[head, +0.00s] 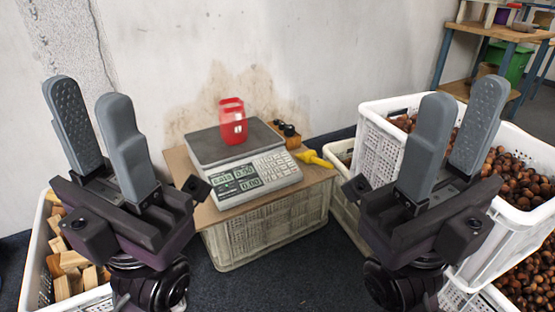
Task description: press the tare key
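A grey and white scale (257,179) stands on a brown board on top of a crate, in the middle of the head view. Its keypad (270,165) and lit displays (237,182) face me; the tare key is too small to pick out. A red bag or container (232,121) stands upright on the scale's pan (205,146). My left gripper (95,130) is open and empty, to the left of the scale and nearer to me. My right gripper (454,132) is open and empty, to the right of the scale. Neither touches anything.
The board (208,215) lies on a white crate (262,236). A yellow tool (314,159) and a dark object (287,131) lie right of the scale. Crates of chestnuts (375,108) stand at the right, a crate of wood blocks (36,262) at the left. A wall (250,40) is behind.

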